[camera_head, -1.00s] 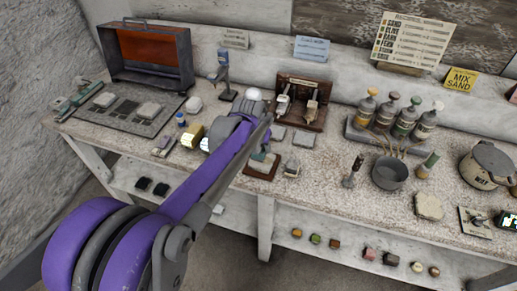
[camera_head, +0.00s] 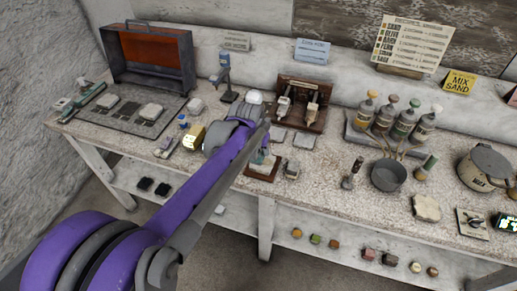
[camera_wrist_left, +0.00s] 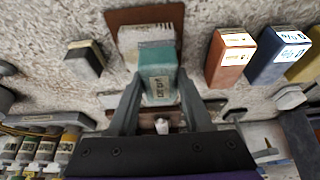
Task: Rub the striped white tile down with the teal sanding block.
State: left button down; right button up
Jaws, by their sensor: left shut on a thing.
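My left gripper (camera_wrist_left: 158,88) is shut on the teal sanding block (camera_wrist_left: 158,72), which sits between its two fingers in the left wrist view. The striped white tile (camera_wrist_left: 142,33) lies on a brown board (camera_wrist_left: 117,18) just beyond the block. The block overlaps the tile's near part in this view, and I cannot tell whether they touch. In the head view my left arm comes in from the lower left and its gripper (camera_head: 263,153) is over the brown board (camera_head: 262,174). The arm partly hides the tile there. My right gripper is not in view.
A small grey-and-dark block (camera_head: 291,171) stands right of the board. An orange box (camera_wrist_left: 229,58) and a dark blue box (camera_wrist_left: 277,55) stand close by. Bottles (camera_head: 403,124) and a grey pot (camera_head: 388,175) are farther right. The bench front edge is near.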

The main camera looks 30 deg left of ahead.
pick_arm(q)
jog(key=shift+w+r+p, duration=0.1)
jog(key=shift+r+p, duration=0.5)
jog(key=shift+r, duration=0.45)
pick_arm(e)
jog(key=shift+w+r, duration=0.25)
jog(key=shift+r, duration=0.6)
pick_arm(q)
jog(key=shift+r+p, duration=1.4)
jog(key=shift+r, duration=0.7)
jog(key=shift+f, duration=0.1)
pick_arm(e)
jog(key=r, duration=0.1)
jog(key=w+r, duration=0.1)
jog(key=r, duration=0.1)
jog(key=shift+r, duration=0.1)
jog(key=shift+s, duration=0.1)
